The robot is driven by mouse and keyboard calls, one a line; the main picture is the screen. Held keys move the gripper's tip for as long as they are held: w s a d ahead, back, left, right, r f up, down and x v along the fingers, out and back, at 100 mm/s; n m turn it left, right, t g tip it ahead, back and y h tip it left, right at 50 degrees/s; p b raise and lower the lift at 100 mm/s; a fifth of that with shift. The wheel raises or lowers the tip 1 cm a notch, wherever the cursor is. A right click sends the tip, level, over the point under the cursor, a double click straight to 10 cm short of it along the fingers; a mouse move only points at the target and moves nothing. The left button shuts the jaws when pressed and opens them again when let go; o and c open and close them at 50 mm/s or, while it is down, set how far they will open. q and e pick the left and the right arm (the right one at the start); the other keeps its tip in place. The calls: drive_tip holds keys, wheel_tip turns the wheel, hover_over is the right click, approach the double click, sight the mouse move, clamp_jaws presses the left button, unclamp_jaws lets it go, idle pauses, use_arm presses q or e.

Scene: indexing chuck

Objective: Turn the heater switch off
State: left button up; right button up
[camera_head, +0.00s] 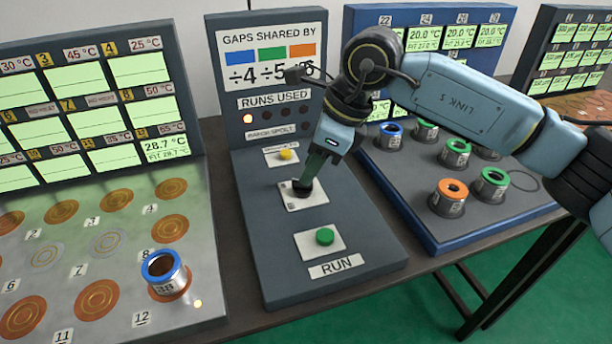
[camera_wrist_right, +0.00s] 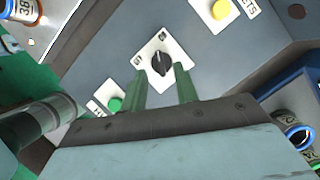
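The switch is a black rotary knob (camera_head: 301,188) on a white plate (camera_head: 316,198), in the middle of the grey control panel. In the right wrist view the knob (camera_wrist_right: 160,63) shows whole, its ridge running nearly up and down the picture. Small lettering sits at the plate's corner and edge, too small to read surely. My right gripper (camera_head: 314,168) comes down over the plate from above. In the right wrist view its green fingers (camera_wrist_right: 162,82) are apart with nothing between them; the knob lies just past their tips. My left gripper is not in view.
A yellow button (camera_head: 286,154) and a green RUN button (camera_head: 324,237) flank the plate. A blue-ringed cup (camera_head: 163,270) stands on the left plate of round spots. Several ringed cups (camera_head: 449,197) stand on the blue tray at right. One runs-used lamp (camera_head: 247,118) is lit.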

sight(302, 186)
drive_tip(key=shift+x, duration=1.5)
clamp_jaws()
